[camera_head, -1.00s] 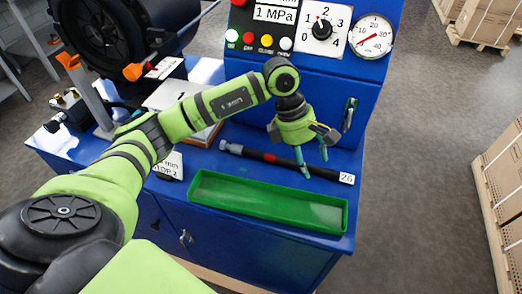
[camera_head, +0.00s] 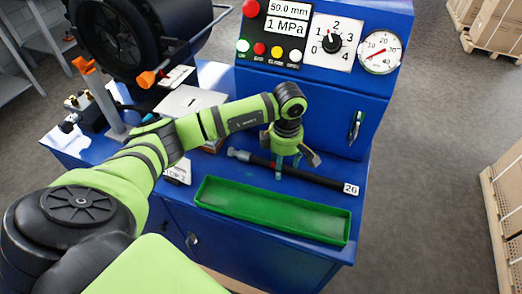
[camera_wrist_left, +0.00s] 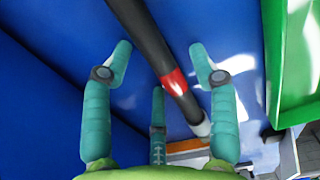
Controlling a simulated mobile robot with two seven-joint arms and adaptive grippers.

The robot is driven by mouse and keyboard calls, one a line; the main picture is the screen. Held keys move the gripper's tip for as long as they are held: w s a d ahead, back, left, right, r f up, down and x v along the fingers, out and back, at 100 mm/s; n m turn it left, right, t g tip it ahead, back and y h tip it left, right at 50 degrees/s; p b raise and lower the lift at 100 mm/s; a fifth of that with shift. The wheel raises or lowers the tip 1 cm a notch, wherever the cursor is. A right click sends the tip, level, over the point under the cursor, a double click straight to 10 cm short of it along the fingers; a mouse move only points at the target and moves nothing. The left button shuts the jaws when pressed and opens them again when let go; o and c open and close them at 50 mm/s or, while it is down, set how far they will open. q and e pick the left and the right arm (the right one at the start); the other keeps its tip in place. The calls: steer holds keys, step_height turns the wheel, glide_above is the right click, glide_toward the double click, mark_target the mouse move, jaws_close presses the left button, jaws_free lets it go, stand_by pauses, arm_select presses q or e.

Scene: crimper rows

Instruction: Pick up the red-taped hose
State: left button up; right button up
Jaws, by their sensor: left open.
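The red-taped hose (camera_head: 318,178) is a black hose with a metal end at its left. It lies on the blue bench top behind the green tray. In the left wrist view its red tape band (camera_wrist_left: 174,82) shows between my left gripper's teal fingers. My left gripper (camera_head: 287,172) points down over the hose close to the band. In the left wrist view the fingers (camera_wrist_left: 158,70) are spread, with the hose running between them and gaps visible. I cannot tell how high the fingertips are above the bench. My right gripper is not in view.
The green tray (camera_head: 270,228) lies in front of the hose. A tag marked 26 (camera_head: 351,188) is at the hose's right end. The blue machine panel (camera_head: 325,100) rises behind. A black reel machine (camera_head: 118,40) stands at the left. Floor is clear at right before stacked boxes (camera_head: 508,190).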

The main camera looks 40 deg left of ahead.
arm_select(q)
jaws_close()
steer(key=shift+r, duration=0.1)
